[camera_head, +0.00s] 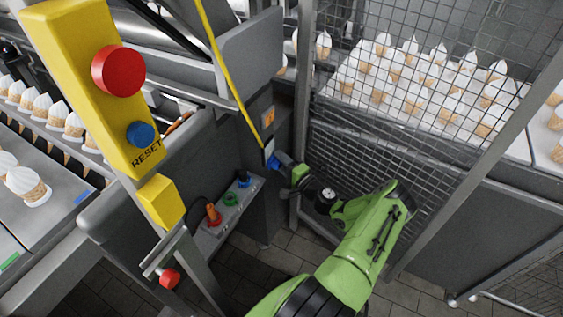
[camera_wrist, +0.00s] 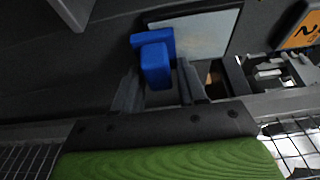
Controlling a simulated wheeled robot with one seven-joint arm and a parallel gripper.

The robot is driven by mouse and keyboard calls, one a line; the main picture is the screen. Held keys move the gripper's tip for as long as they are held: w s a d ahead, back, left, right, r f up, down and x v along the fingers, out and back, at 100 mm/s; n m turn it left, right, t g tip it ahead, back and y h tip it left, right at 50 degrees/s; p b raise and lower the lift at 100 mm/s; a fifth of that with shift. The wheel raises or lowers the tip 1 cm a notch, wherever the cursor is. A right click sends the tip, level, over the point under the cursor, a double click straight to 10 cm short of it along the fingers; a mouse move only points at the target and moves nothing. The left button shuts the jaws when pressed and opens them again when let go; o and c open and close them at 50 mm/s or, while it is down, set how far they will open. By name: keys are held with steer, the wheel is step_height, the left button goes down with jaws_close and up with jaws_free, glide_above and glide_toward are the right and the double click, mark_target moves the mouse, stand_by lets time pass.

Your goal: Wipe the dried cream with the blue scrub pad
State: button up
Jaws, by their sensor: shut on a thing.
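The blue scrub pad (camera_wrist: 155,62) is between the fingers of my gripper (camera_wrist: 158,84) in the wrist view. My gripper is shut on it. The pad is in front of a pale, whitish panel (camera_wrist: 207,32) on a dark grey cabinet and overlaps the panel's left part. I cannot tell whether it touches. No separate patch of dried cream can be made out on the panel. In the head view the pad (camera_head: 273,162) shows small and blue at the end of my gripper (camera_head: 283,166), just below the pale panel (camera_head: 269,147).
An orange sign (camera_wrist: 298,30) is right of the panel. A mesh fence (camera_head: 390,150) stands close to my arm on the right. A yellow post with red and blue buttons (camera_head: 95,80) stands in the foreground.

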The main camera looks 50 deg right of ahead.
steer(key=shift+s+d, duration=0.3)
steer(key=shift+s, duration=0.65)
steer(key=shift+s+d, duration=0.25)
steer(key=shift+s, duration=0.65)
steer(key=shift+s+d, duration=0.3)
steer(key=shift+s, duration=0.65)
steer(key=s, duration=0.1)
steer(key=s+d, duration=0.1)
steer(key=shift+s+b, duration=0.35)
steer(key=shift+s, duration=0.05)
steer(key=shift+w+a, duration=0.1)
steer(key=w+a, duration=0.2)
steer(key=w, duration=0.4)
steer(key=shift+w+b, duration=0.25)
steer(key=shift+b, duration=0.05)
steer(key=shift+w+a, duration=0.2)
steer(key=shift+w, duration=0.75)
